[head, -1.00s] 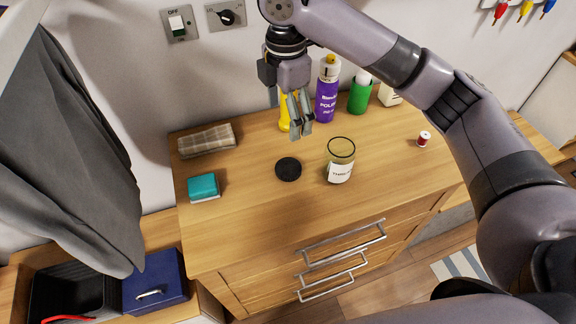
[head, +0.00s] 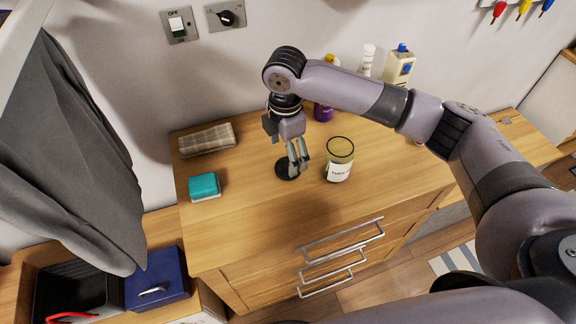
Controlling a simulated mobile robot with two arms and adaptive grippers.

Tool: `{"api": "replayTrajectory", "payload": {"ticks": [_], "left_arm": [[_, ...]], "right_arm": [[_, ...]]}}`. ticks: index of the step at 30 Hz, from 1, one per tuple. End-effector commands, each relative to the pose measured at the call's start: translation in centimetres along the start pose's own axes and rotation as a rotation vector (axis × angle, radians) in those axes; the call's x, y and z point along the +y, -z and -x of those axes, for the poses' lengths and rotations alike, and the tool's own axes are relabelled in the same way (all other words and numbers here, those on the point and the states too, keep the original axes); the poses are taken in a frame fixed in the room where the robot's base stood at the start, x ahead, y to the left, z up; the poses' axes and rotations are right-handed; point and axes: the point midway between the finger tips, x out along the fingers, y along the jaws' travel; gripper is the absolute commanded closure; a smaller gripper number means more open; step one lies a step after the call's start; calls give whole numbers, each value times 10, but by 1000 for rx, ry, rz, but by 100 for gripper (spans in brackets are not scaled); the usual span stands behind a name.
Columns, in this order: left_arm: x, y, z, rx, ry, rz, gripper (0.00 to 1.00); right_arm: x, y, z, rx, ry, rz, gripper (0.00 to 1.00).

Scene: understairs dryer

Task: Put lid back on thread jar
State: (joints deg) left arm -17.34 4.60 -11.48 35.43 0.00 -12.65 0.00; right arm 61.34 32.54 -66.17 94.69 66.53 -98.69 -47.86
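The thread jar (head: 340,160) is clear glass with a white label and stands upright and uncovered on the wooden counter. The round black lid (head: 284,171) lies flat on the counter to the left of the jar. My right gripper (head: 298,172) points down over the lid, with its fingertips at the lid's right part. The fingers hide some of the lid, and I cannot tell whether they touch or grip it. My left gripper is not in view.
A teal sponge (head: 204,186) and a folded checked cloth (head: 207,140) lie to the left. Bottles, including a purple one (head: 323,112) and a cream one (head: 398,66), stand along the wall, partly behind my arm. The counter's front is clear.

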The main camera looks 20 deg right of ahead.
Motion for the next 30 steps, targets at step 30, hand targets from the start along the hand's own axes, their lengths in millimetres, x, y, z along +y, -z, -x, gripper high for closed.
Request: {"api": "replayTrajectory", "payload": {"ticks": [30], "left_arm": [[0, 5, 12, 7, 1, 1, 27]], "right_arm": [[1, -1, -52, 0, 0, 0, 33]]}}
